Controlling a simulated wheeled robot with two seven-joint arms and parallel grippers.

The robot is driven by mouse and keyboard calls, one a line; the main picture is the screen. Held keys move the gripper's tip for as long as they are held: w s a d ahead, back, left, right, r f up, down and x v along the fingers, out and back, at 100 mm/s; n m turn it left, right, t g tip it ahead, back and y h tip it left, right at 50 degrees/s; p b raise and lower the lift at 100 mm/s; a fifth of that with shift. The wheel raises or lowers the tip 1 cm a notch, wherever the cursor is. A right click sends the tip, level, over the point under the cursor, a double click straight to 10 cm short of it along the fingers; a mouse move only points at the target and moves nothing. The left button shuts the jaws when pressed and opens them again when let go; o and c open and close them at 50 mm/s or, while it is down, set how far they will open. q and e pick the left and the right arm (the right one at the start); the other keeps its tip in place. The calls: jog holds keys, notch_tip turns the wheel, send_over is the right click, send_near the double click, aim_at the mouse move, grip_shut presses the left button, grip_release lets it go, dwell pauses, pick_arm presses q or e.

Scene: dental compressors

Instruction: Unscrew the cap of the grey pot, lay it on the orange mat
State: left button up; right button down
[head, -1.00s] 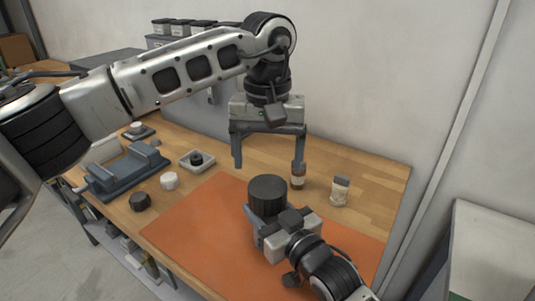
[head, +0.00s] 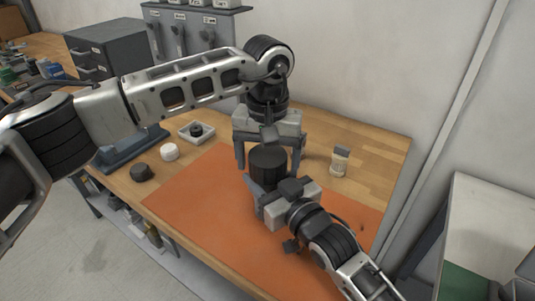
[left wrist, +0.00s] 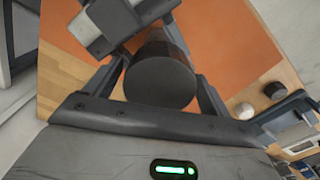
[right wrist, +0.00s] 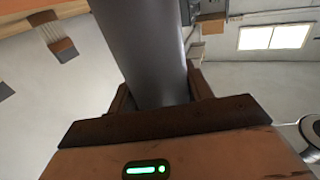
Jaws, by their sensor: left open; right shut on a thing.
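The grey pot (right wrist: 150,45) is a plain grey cylinder between the fingers of my right gripper (right wrist: 157,92), which is shut on it. In the head view its dark round cap (head: 268,160) faces up above the orange mat (head: 195,208). The cap's flat top also shows in the left wrist view (left wrist: 160,83). My left gripper (head: 268,166) points down from above, open, with one finger on each side of the cap. I cannot tell whether the pot's base touches the mat.
A black knob (head: 141,172), a white round piece (head: 169,152), a small tray (head: 187,137) and a blue-grey fixture (head: 120,158) are at left. The mat's left part is clear.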

pick_arm(q)
jog(key=c, duration=1)
pick_arm(e)
jog(key=shift+f, duration=0.1)
pick_arm(q)
jog(key=n, duration=0.4)
jog(key=shift+n, duration=0.3)
jog(key=n, duration=2.4)
jog(key=shift+r+n, duration=0.1)
jog(key=shift+n, duration=0.3)
jog(key=n, duration=0.9)
jog(key=shift+n, duration=0.4)
jog(key=n, duration=0.4)
jog(key=shift+r, duration=0.2)
jog(key=shift+r, duration=0.95)
